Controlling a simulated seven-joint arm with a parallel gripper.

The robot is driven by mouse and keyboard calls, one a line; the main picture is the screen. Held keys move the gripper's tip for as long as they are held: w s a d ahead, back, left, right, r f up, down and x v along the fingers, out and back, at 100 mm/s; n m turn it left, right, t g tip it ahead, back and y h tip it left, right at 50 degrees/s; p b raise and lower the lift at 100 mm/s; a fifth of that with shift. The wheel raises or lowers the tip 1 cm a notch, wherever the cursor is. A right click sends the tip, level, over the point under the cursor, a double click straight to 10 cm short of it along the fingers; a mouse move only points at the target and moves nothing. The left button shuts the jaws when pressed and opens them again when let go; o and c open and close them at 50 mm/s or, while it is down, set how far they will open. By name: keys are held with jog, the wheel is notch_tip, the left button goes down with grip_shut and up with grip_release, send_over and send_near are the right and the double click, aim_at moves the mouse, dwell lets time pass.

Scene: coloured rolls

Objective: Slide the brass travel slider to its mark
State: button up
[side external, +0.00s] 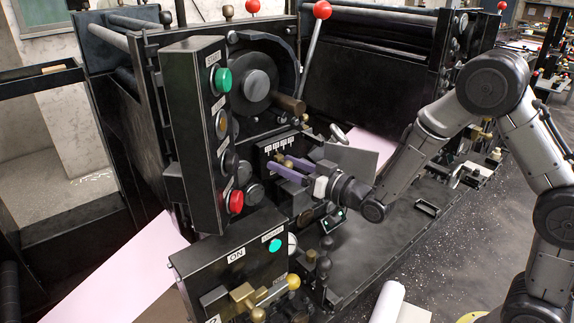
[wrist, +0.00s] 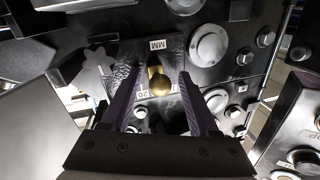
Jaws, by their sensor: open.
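The brass travel slider has a round brass knob (wrist: 161,85) in front of a dark plate (wrist: 176,50) marked "MM" and "20". My gripper (wrist: 159,74) is open, with its two purple fingers on either side of the knob in the wrist view. A gap shows between the knob and each finger. In the side view my gripper (side external: 280,170) reaches left to a small black panel with white scale labels (side external: 278,146). Brass shows between and beside the fingers there, but the slider is partly hidden by them. I cannot make out the target mark.
A tall control box (side external: 197,130) with green and red buttons stands left of my gripper. A lower box labelled "ON" (side external: 235,262) with brass fittings (side external: 250,298) is in front. Dark bed space is open to the right.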

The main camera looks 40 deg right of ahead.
grip_shut()
dwell(0.3)
dwell(1.1)
